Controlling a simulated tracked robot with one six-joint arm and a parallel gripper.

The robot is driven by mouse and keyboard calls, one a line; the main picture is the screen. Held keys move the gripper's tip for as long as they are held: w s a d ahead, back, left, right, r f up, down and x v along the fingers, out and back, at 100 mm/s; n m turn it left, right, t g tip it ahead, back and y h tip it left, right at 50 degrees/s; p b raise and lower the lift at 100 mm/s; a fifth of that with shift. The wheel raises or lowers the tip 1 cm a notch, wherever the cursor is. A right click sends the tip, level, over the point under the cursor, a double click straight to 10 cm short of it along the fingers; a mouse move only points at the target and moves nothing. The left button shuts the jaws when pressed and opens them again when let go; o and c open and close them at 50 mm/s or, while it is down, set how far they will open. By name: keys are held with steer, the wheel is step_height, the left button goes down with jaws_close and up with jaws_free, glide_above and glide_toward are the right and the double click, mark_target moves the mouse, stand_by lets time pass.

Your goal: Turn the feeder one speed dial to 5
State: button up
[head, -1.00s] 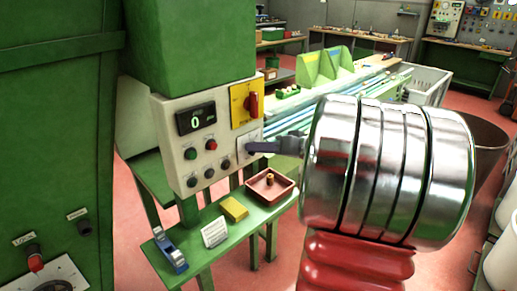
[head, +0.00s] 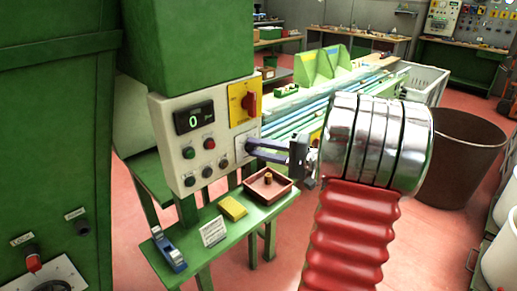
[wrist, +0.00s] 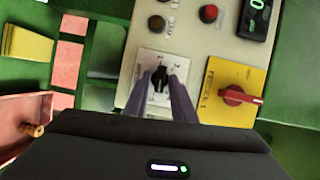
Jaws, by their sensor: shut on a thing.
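The speed dial (wrist: 159,82) is a black knob on a white scale plate (wrist: 150,65) on the control panel (head: 170,160). In the wrist view my gripper (wrist: 162,78) has its two fingers on either side of the knob, shut on it. The scale marks are too small to read. The green display (head: 194,120) reads 0.
Below stands a green shelf (head: 195,262) with a red tray (head: 250,192), a yellow block (head: 233,208) and a blue tool (head: 168,250).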

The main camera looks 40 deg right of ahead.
steer(key=shift+d+f+m+t, duration=0.15)
steer(key=shift+m+t, duration=0.15)
steer(key=shift+m, duration=0.35)
steer(key=shift+a+f+m+t, duration=0.15)
steer(key=shift+m+t, duration=0.15)
steer(key=shift+m, duration=0.35)
steer(key=o, duration=0.7)
steer(key=shift+o, duration=0.2)
steer(key=v, duration=1.4)
steer(key=shift+f, duration=0.15)
steer(key=shift+w+d, duration=0.1)
steer(key=shift+w, duration=0.05)
